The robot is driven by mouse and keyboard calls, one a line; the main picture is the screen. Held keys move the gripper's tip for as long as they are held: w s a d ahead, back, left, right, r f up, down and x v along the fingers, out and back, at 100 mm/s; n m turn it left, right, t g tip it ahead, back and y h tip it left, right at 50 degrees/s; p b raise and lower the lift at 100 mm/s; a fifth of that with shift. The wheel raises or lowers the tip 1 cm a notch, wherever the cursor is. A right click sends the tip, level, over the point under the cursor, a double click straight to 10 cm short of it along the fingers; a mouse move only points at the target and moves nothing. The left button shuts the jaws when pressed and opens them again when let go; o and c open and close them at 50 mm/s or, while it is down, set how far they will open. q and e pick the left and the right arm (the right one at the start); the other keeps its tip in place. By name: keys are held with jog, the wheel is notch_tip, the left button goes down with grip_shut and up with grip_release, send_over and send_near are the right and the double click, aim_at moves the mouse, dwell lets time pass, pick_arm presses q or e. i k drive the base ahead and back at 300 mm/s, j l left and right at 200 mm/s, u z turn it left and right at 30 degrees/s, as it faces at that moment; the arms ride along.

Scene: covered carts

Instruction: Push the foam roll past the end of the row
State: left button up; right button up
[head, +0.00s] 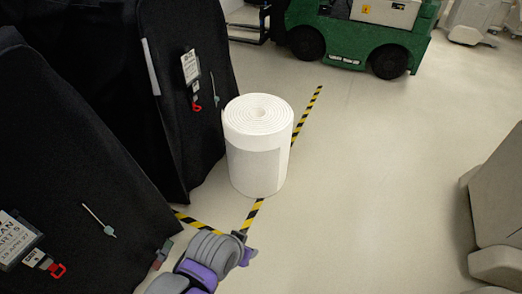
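The foam roll (257,160) is a large white cylinder with a spiral top. It stands upright on the floor, close to the right side of the far black-covered cart (190,130). It covers part of a yellow-and-black floor line. My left gripper (240,240) is low in the picture at the end of a grey and purple arm, nearer to me than the roll. A gap of floor appears between them. Its fingers are small and partly hidden by the arm, so their opening is unclear. My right gripper is out of the picture.
Another black-covered cart (70,160) stands at the left, with tags and red clips. A floor line (308,112) runs on behind the roll. A green vehicle (350,38) is at the back. Beige covered shapes (500,200) stand at the right. The middle floor is clear.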

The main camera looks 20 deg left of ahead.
aim_at(258, 126)
jog(key=i+j+u, duration=0.1)
jog(key=u, duration=0.35)
jog(key=i+j+u, duration=0.15)
jog(key=u, duration=0.25)
jog(key=i+j+u, duration=0.15)
jog(key=u, duration=0.3)
jog(key=i+j+u, duration=0.1)
jog(key=i+u, duration=0.25)
jog(key=i, duration=0.8)
